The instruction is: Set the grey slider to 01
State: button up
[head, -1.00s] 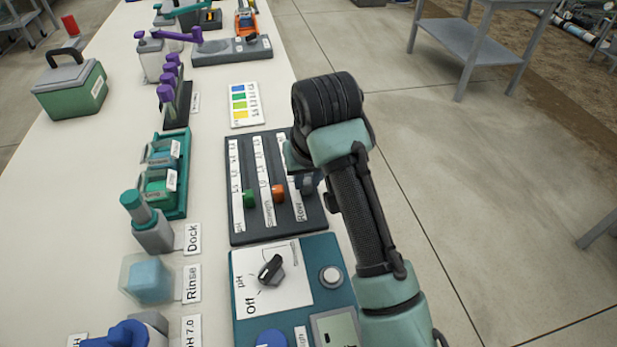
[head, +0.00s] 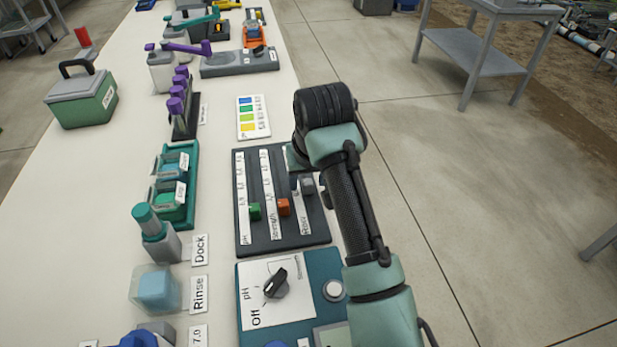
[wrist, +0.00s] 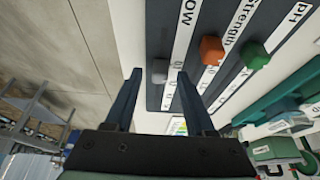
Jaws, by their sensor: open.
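The grey slider (head: 307,186) is a small knob on the rightmost track, marked Flow, of a dark slider panel (head: 285,239). In the wrist view the grey knob (wrist: 160,70) appears between the tips of my gripper (wrist: 159,76), whose two dark fingers are apart. I cannot tell whether either finger touches it. The green slider (head: 255,211) and orange slider (head: 284,207) sit on the pH and Strength tracks to its left. In the head view my arm hides part of the panel's right side and most of my gripper. The scale marks by the grey knob are unreadable.
A teal control box (head: 318,268) with a black dial (head: 276,284) stands in front of the panel. A colour chart card (head: 253,118) lies behind it. A teal tray (head: 191,196) and grey dock (head: 160,246) stand to the left. Open floor lies right of the table.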

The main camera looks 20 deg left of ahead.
jog(key=p+v, duration=0.2)
jog(key=v, duration=1.1)
jog(key=shift+p, duration=0.35)
